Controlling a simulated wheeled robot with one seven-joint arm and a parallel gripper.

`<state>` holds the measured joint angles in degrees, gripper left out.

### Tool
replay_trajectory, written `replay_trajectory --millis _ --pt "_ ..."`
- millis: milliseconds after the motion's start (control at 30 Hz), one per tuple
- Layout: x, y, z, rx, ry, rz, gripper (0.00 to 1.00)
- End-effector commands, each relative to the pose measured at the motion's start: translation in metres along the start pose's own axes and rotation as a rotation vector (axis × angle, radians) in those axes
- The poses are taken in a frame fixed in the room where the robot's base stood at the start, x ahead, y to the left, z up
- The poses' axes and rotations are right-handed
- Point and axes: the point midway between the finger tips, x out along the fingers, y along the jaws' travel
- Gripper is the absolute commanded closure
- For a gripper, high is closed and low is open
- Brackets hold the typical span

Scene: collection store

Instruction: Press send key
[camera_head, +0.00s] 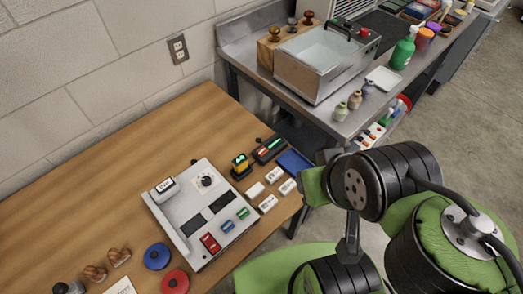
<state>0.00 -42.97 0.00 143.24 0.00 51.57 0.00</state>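A light grey control panel (180,212) lies on the wooden table. It has a red key (210,243), a blue key (227,227) and a green key (243,213) in a slanting row along its right side. The panel also has two dark windows, a round black dial (206,181) and a raised white block (165,189) with small lettering. The lettering on the keys is too small to read, so I cannot tell which is the send key. My arm fills the lower right, clear of the panel in the picture. I cannot make out my gripper's fingers.
Small white blocks (268,203), a blue tray (294,162) and a yellow-and-black device (241,165) stand right of the panel. Blue (157,256) and red (174,281) discs lie in front. A metal bench with a water tank (325,60) stands behind.

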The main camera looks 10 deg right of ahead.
Motion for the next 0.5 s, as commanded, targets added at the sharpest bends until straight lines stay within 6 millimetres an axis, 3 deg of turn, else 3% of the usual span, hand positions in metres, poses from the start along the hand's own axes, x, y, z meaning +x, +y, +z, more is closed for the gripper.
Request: replay_trajectory --millis 33,267,500 --pt "0.0000 0.0000 0.0000 0.000 0.000 0.000 0.66" --pt "0.0000 0.0000 0.0000 0.000 0.000 0.000 1.00" --pt "0.0000 0.0000 0.0000 0.000 0.000 0.000 1.00"
